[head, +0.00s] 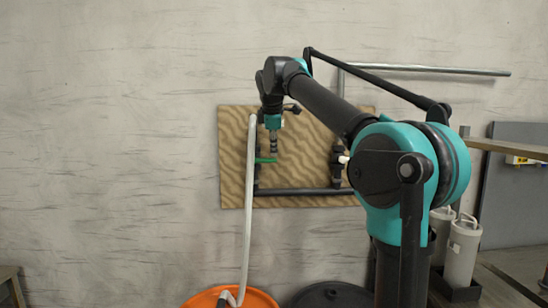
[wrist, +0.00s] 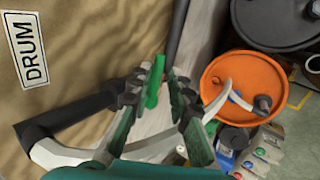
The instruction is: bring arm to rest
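My arm (head: 318,103) reaches out over a tan board on the wall, its wrist bent down. My gripper (head: 273,150) points down in front of the board, just above a green lever (head: 266,160). In the wrist view my gripper (wrist: 164,84) has its two fingers apart, with a gap between them. The green lever (wrist: 155,82) shows between the fingertips, nearer the left one. I cannot tell whether a finger touches it. Nothing is clearly held.
The tan board (head: 300,150) carries dark pipes and a DRUM label (wrist: 29,48). A pale hose (head: 249,200) runs down left of my gripper to an orange drum (head: 205,299). A black drum (head: 330,296) stands beside it. Grey canisters (head: 462,250) stand at right. The left wall is clear.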

